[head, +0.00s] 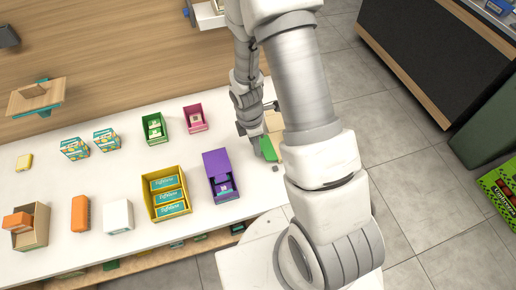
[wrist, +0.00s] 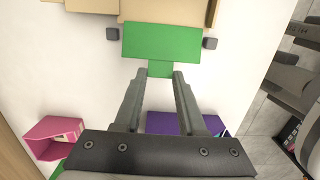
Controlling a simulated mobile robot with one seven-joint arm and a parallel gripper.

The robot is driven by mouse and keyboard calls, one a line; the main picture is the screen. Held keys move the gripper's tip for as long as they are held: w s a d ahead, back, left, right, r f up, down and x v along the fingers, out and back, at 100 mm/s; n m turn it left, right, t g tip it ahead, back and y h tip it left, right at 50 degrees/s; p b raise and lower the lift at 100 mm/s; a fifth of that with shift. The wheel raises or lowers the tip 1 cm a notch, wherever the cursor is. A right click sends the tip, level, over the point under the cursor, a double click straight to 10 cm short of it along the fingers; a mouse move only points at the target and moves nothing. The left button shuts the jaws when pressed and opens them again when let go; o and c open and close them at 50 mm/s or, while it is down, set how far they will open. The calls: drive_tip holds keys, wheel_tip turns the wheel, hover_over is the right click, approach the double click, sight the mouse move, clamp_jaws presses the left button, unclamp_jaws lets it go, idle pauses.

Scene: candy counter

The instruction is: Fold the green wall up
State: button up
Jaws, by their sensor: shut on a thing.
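The green wall (wrist: 162,41) is a flat green panel along the edge of a tan cardboard piece (wrist: 185,10) in the wrist view. A narrower green tab (wrist: 160,69) sticks out from it toward me. My gripper (wrist: 160,76) is shut on this tab, one finger at each side. I cannot tell how far the wall is tilted. In the head view the green wall (head: 268,149) shows beside my arm at the counter's right end, and the cardboard (head: 274,121) is partly hidden behind my arm.
Small dark blocks (wrist: 112,34) (wrist: 210,43) flank the green wall. A purple box (head: 219,176) stands close by on the left, with pink (head: 195,118), green (head: 153,128) and yellow (head: 167,194) boxes farther left. The white counter (head: 105,175) ends near my arm; tiled floor lies beyond.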

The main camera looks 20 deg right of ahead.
drive_tip(key=shift+d+r, duration=0.1)
drive_tip(key=shift+r, duration=0.05)
drive_tip(key=shift+d+r+p, duration=0.3)
drive_tip(key=shift+r, duration=0.1)
idle(0.4)
drive_tip(key=shift+d+r+p, duration=0.35)
drive_tip(key=shift+d+r, duration=0.1)
drive_tip(key=shift+d, duration=0.05)
drive_tip(key=o, duration=0.6)
drive_tip(key=shift+a+r+p, duration=0.15)
drive_tip(key=shift+r+p, duration=1)
drive_tip(key=shift+r, duration=0.35)
drive_tip(key=shift+a+r+p, duration=0.15)
drive_tip(key=shift+r+p, duration=0.95)
drive_tip(key=shift+r, duration=0.35)
